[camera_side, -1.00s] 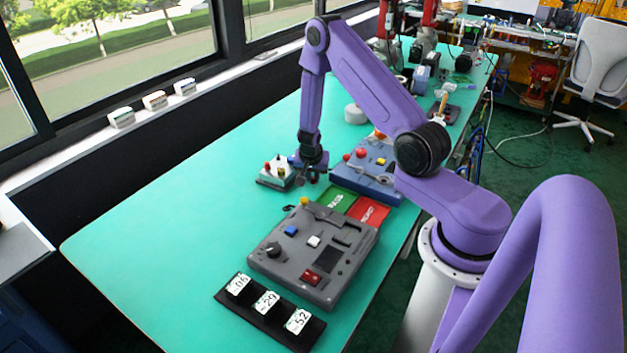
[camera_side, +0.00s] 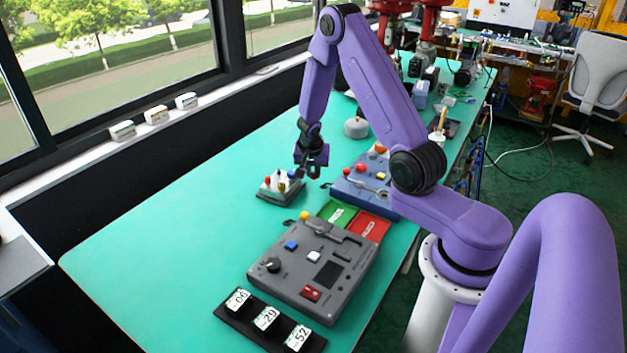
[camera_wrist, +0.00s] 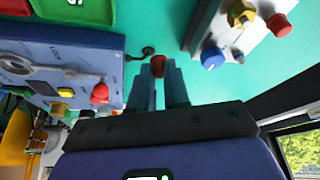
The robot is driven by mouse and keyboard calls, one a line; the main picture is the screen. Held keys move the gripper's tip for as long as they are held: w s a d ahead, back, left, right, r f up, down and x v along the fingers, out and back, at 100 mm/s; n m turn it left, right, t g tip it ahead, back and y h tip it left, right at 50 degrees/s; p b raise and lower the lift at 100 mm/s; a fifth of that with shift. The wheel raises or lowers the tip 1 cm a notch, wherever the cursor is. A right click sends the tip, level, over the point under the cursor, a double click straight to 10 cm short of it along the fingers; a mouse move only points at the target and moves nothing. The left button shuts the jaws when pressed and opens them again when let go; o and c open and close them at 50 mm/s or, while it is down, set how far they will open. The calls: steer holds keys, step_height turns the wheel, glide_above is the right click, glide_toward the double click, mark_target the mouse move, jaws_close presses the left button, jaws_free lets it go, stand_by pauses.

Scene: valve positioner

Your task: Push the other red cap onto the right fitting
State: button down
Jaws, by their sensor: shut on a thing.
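My gripper (camera_side: 312,173) is shut on a small red cap (camera_wrist: 157,66), whose end shows between the fingertips in the wrist view. It is held above the green table, to the right of the valve positioner (camera_side: 279,189) in the side view. The positioner is a small pale unit on a dark base. One red cap (camera_wrist: 279,25) shows on it, along with a blue knob (camera_wrist: 212,56) and a yellow part (camera_wrist: 240,14). A small metal stub (camera_wrist: 238,56) sits near the blue knob; I cannot tell whether it is the right fitting.
A blue control box (camera_side: 365,184) with red knobs stands right of my gripper. Green (camera_side: 337,213) and red (camera_side: 368,227) trays and a grey panel box (camera_side: 317,262) lie nearer. Small black parts (camera_wrist: 148,51) lie on the table. The table's left side is clear.

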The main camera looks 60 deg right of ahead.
steer(key=shift+r, duration=1.2)
steer(key=s+a+r+n+t+y, duration=0.1)
steer(key=s+a+r+n+y, duration=0.15)
steer(key=a+n, duration=0.5)
steer(key=s+a+r+n+t+y, duration=0.1)
steer(key=a+r+n+t, duration=0.2)
steer(key=a, duration=0.7)
steer(key=n+g, duration=0.1)
steer(key=n, duration=0.1)
glide_above(277, 171)
steer(key=s, duration=0.1)
step_height(277, 171, down, 3)
steer(key=shift+y, duration=0.25)
steer(key=shift+s+d+f, duration=0.1)
steer(key=shift+f, duration=2.8)
steer(key=shift+f, duration=0.8)
